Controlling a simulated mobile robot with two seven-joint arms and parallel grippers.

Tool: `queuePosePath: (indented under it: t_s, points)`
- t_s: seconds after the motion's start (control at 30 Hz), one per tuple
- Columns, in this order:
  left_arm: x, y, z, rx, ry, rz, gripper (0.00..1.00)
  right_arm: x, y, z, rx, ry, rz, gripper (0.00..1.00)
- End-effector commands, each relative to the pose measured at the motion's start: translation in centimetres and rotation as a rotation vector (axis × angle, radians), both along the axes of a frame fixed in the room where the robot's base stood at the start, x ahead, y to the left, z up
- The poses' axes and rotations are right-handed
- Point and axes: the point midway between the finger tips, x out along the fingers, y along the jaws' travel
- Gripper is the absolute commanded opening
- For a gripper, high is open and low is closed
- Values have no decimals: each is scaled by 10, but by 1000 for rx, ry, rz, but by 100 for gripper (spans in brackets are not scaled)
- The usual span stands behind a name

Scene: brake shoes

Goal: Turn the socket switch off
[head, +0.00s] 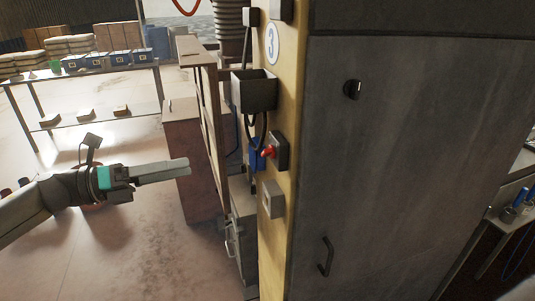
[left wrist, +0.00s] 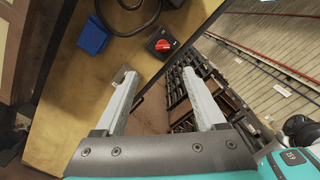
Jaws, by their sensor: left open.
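The socket switch is a red knob (head: 268,152) on a dark box fixed to the yellow panel edge. The red knob also shows in the left wrist view (left wrist: 162,45), just beyond the fingertips. A blue socket or plug (head: 256,157) is beside it, and it shows in the left wrist view (left wrist: 92,36) left of the switch. My left gripper (head: 187,166) is left of the switch, apart from it, pointing right. In the left wrist view its two fingers (left wrist: 157,72) are spread with nothing between them. My right gripper is not seen.
A grey cabinet (head: 400,150) with a handle fills the right. A grey box (head: 254,91) with a black cable is above the switch, and a small grey box (head: 272,199) is below. A brown cabinet (head: 190,160) stands behind. Floor at left is mostly clear before a table (head: 85,73).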

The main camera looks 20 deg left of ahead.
Motion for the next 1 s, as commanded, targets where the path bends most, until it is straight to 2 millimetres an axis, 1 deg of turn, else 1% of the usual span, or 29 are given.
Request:
queuePosePath:
  t_s: [0.1, 0.27, 0.67, 1.0]
  points:
    - [-1, -6, 4, 19, -18, -23, 72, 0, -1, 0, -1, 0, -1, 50]
    - [5, -15, 4, 15, -16, -22, 72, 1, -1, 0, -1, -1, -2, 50]
    - [31, -51, 6, 12, -16, -18, 72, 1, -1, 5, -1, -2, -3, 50]
    - [56, -90, 7, 12, -16, -19, 72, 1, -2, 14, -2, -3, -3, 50]
